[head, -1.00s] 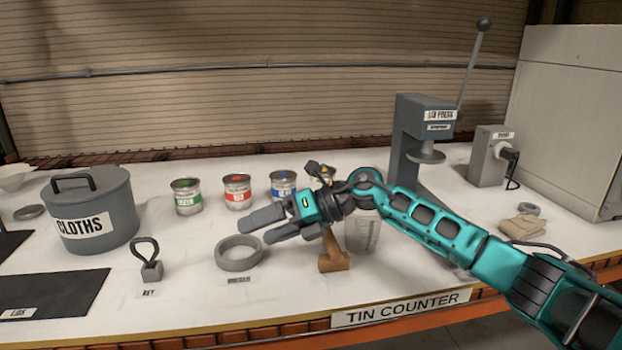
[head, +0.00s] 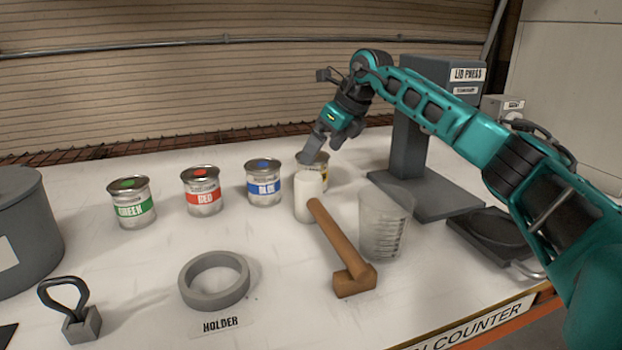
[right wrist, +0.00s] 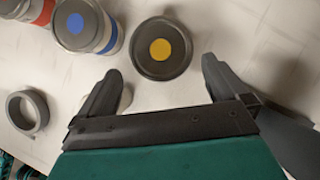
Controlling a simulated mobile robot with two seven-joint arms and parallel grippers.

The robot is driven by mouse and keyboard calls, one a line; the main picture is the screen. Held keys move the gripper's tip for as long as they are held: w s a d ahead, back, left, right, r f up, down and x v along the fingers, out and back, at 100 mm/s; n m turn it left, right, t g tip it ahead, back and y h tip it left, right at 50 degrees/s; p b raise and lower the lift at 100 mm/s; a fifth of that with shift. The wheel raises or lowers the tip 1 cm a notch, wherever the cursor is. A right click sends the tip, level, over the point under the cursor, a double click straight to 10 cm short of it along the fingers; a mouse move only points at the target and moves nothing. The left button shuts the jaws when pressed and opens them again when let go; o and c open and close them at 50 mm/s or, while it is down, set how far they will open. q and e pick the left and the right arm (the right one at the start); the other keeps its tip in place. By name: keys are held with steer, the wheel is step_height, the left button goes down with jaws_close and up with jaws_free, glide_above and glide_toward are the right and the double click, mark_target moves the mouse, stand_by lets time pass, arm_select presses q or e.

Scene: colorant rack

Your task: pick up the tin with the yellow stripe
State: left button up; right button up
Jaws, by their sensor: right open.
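The tin with the yellow stripe (head: 322,174) stands upright at the right end of a row of tins in the head view. A white cylinder and my gripper hide part of it. In the right wrist view its round grey lid with a yellow dot (right wrist: 163,49) lies just beyond the fingertips, roughly between their lines. My right gripper (head: 326,146) is open and empty, pointing down at the tin from above and behind. Its two spread fingers also show in the right wrist view (right wrist: 160,72). I cannot tell whether a finger touches the tin. My left gripper is not in view.
Green (head: 132,204), red (head: 202,191) and blue (head: 264,183) tins stand to the left. The lid press (head: 408,150) is close on the right. A grey ring (head: 190,293) lies nearer.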

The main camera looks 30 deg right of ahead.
mark_target(313, 168)
steer(key=shift+x, duration=1.1)
steer(key=x, duration=0.5)
steer(key=shift+d+b, duration=0.15)
steer(key=shift+b, duration=0.25)
steer(key=shift+f, duration=0.3)
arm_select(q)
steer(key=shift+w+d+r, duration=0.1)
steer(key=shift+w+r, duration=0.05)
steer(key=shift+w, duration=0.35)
arm_select(e)
steer(key=c, duration=0.8)
steer(key=shift+r, duration=0.1)
steer(key=c, duration=0.7)
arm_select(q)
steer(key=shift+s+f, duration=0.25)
arm_select(e)
steer(key=shift+o, duration=0.2)
steer(key=shift+r, duration=0.15)
